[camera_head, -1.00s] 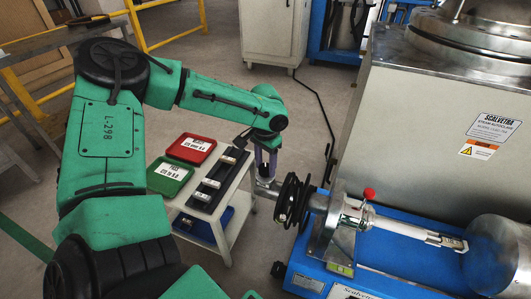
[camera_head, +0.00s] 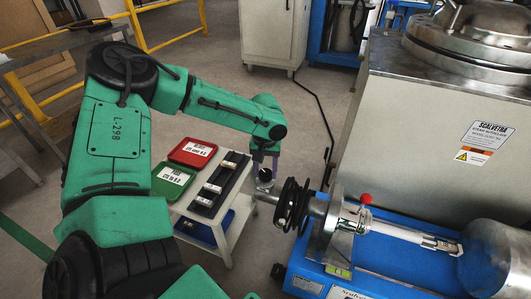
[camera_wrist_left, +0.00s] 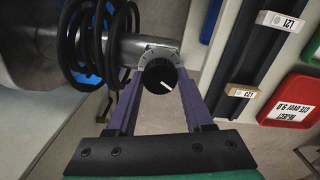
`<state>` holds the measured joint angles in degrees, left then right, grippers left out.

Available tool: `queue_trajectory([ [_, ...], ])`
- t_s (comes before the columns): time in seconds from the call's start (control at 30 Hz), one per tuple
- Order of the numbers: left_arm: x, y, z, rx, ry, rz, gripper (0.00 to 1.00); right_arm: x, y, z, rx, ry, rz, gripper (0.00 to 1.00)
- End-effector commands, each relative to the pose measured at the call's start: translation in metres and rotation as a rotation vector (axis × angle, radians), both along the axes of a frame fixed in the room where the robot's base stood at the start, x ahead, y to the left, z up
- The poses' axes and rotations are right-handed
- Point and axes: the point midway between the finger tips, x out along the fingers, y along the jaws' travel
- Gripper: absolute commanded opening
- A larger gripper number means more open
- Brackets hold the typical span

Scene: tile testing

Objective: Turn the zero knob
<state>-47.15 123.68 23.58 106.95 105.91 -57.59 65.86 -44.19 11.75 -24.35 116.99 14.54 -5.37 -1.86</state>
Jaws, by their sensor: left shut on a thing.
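The black zero knob (camera_wrist_left: 158,76) sits on a round dial with markings at the end of a grey metal tube, in the middle of the left wrist view. Its white pointer line slants down to the right. The knob also shows small in the head view (camera_head: 265,175). My left gripper (camera_wrist_left: 156,80) has its purple fingers on both sides of the knob and is shut on it. In the head view the left gripper (camera_head: 265,171) points down at the tube's end. My right gripper is not in view.
Black coils (camera_head: 291,206) surround the tube close to the gripper. The blue testing machine (camera_head: 390,265) extends right, with a red ball handle (camera_head: 366,198). A small cart (camera_head: 232,222) left of the gripper carries a red tray (camera_head: 192,152), a green tray (camera_head: 171,180) and a black rack with tiles.

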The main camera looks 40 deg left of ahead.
Motion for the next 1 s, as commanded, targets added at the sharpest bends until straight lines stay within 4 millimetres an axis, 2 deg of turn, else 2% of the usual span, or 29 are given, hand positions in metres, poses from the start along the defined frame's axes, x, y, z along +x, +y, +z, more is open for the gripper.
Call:
queue_trajectory([
  [0.47,0.001,0.0,0.0,0.001,-0.002,0.018,0.0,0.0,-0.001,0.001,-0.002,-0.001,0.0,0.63],
  [0.5,0.001,0.0,0.0,0.001,-0.002,0.018,0.55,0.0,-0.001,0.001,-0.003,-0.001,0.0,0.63],
  [0.57,0.001,0.0,0.0,0.001,-0.002,0.018,0.78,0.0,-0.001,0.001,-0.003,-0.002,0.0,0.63],
  [0.6,0.001,0.0,0.0,0.001,-0.002,0.017,0.82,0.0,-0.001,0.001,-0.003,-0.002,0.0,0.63],
  [0.87,0.0,0.0,0.001,0.001,-0.001,0.017,0.82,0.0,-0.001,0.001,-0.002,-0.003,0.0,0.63],
  [1.0,0.001,0.0,0.013,0.0,-0.004,0.017,0.82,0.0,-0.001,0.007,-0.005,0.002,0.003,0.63],
])
